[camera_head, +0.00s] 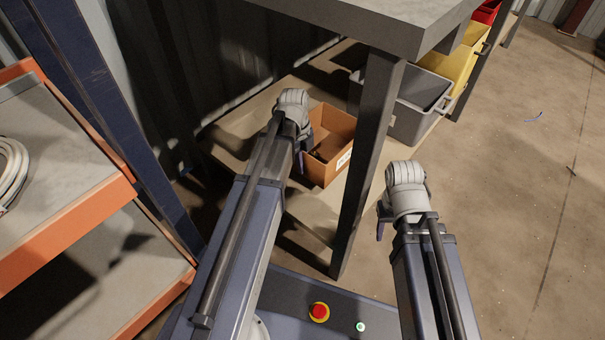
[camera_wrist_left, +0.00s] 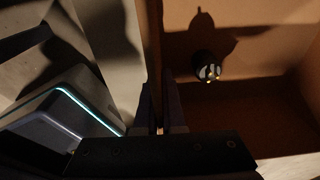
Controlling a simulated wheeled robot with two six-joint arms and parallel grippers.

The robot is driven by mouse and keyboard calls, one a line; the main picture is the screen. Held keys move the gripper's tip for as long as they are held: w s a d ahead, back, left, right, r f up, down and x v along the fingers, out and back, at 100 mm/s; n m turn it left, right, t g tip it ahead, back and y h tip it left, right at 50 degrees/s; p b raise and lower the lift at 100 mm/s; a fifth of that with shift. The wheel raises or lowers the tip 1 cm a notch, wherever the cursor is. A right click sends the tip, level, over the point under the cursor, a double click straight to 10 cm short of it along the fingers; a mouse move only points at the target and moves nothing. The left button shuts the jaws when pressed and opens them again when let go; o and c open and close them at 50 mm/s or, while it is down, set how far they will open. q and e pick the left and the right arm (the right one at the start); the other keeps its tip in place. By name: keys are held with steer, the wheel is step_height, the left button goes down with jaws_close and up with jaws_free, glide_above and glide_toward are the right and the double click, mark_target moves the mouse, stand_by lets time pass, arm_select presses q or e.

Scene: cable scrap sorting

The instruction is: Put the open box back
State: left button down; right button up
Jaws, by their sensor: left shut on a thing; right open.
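The open box (camera_head: 333,124) is brown cardboard with a white label on its front side. It is at the lower shelf under the bench; whether it rests there or is slightly raised I cannot tell. My left gripper (camera_head: 304,146) is shut on the box's left wall. In the left wrist view the fingers (camera_wrist_left: 162,108) straddle the wall of the box (camera_wrist_left: 245,28). A small dark thing with pale stripes (camera_wrist_left: 207,69) lies inside the box. My right gripper (camera_head: 384,219) is open, right of the bench leg, partly hidden by its own wrist.
The bench's lower shelf (camera_head: 238,124) has free room left of the box. A bench leg (camera_head: 366,160) stands close right of the box. A grey bin (camera_head: 414,112) and a yellow bin (camera_head: 455,65) stand beyond. An orange-edged rack (camera_head: 75,232) is at left.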

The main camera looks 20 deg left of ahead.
arm_select(q)
step_height(320, 180, down, 4)
steer(key=b, duration=0.3)
steer(key=shift+r, duration=0.3)
steer(key=c, duration=1)
jaws_free()
steer(key=shift+r, duration=0.1)
steer(key=r+p, duration=0.4)
steer(key=a+r+p, duration=0.1)
steer(key=r+p, duration=0.7)
steer(key=shift+w+a, duration=0.2)
steer(key=shift+w, duration=0.05)
steer(key=shift+f, duration=0.1)
